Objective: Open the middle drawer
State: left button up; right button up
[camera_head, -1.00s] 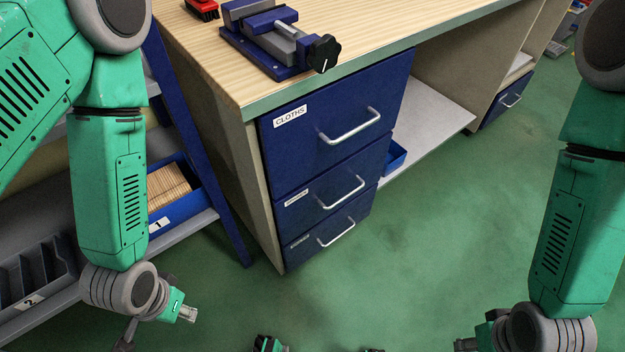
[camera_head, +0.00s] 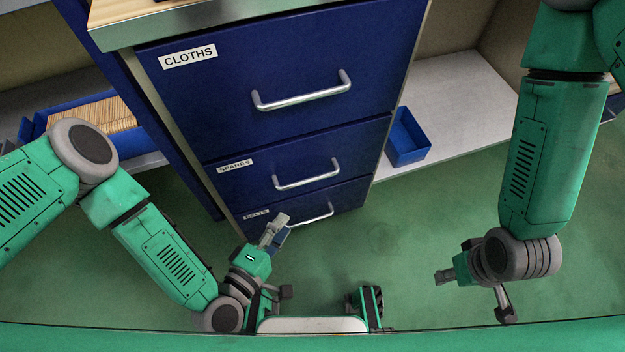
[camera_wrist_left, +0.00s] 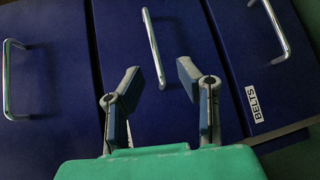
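The middle drawer (camera_head: 240,185), labelled SPARES, is shut in the blue cabinet. Its silver bar handle (camera_head: 307,177) is free in the head view. In the left wrist view the handle (camera_wrist_left: 152,45) runs upright, with its lower end near the space between my fingers. My left gripper (camera_head: 274,232) is below the middle handle, in front of the bottom drawer. In the wrist view the left gripper (camera_wrist_left: 161,82) is open and empty, its two fingers spread; contact with the handle does not show. My right gripper (camera_head: 445,277) hangs at the lower right, away from the cabinet; its fingers are unclear.
The CLOTHS drawer (camera_head: 210,90) above and the BELTS drawer (camera_head: 350,196) below are shut. The BELTS handle (camera_head: 322,214) lies close to my left gripper. A blue bin (camera_head: 407,140) sits on the shelf at right. The green floor (camera_head: 400,220) is open.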

aim_at(311, 180)
pick_arm(q)
jog(key=shift+n+t, duration=0.4)
jog(key=shift+n, duration=0.2)
jog(key=b+x, duration=0.2)
jog(key=x, duration=0.5)
jog(key=b+x, duration=0.2)
jog(key=x, duration=0.4)
jog(key=shift+w+r, duration=0.15)
jog(key=shift+w, duration=0.35)
jog(key=shift+d, duration=0.4)
grip_shut()
jog(key=shift+a, duration=0.25)
pick_arm(e)
notch_tip(311, 180, down, 4)
jog(key=shift+a+f, duration=0.1)
